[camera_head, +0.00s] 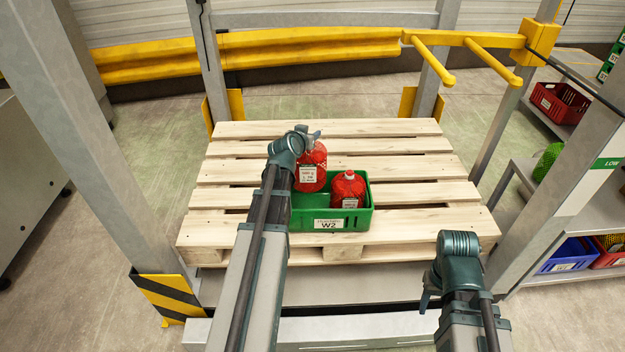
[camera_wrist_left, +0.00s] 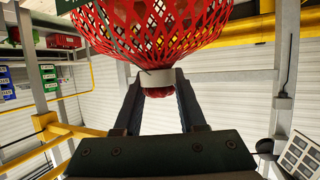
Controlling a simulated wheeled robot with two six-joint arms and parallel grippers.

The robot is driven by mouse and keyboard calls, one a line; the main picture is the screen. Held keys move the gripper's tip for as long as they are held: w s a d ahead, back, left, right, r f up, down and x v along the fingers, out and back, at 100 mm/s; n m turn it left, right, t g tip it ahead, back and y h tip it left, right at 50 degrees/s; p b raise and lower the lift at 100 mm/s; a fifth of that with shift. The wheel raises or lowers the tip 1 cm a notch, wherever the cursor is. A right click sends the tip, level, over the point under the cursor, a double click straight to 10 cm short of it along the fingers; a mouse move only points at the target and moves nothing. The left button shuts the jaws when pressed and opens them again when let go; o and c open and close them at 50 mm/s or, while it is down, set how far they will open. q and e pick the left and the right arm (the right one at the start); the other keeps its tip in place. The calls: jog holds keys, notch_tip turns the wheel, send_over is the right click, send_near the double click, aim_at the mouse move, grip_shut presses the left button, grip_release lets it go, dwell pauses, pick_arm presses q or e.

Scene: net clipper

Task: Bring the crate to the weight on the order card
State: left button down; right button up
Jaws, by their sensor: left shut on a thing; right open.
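The green crate (camera_head: 362,194), labelled W2, stands on the wooden pallet (camera_head: 420,158). One red net bag (camera_head: 348,187) with a white tag and white clip sits in the crate's right part. My left gripper (camera_head: 312,137) is shut on the neck of another red net bag (camera_head: 312,172), over the crate's left part. In the left wrist view this bag (camera_wrist_left: 150,22) fills the top, with its pale clip (camera_wrist_left: 158,78) between the fingers. I cannot tell whether it touches the crate floor. My right gripper (camera_head: 428,290) is open, in front of the pallet's right side. No order card is readable.
A yellow two-pronged bar (camera_head: 463,45) juts in at the back right. Grey posts stand around the pallet. A shelf at the right holds a red crate (camera_head: 560,102), a blue crate (camera_head: 566,257) and a green net bag (camera_head: 547,160). The pallet's back and right are bare.

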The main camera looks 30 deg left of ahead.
aim_at(302, 176)
pick_arm(q)
notch_tip(302, 176, down, 10)
jog(key=b, duration=0.8)
jog(key=shift+r, duration=0.2)
jog(key=shift+f+b, duration=2.35)
jog(key=shift+b, duration=0.2)
jog(key=shift+f, duration=0.2)
jog(key=shift+c, duration=2.4)
grip_release()
jog(key=shift+r, duration=0.15)
jog(key=shift+s+d+r, duration=0.1)
jog(key=shift+s+r, duration=0.1)
jog(key=shift+s, duration=0.05)
jog(key=p+v, duration=0.4)
jog(key=v, duration=0.7)
jog(key=shift+s+p, duration=0.25)
jog(key=shift+p, duration=0.05)
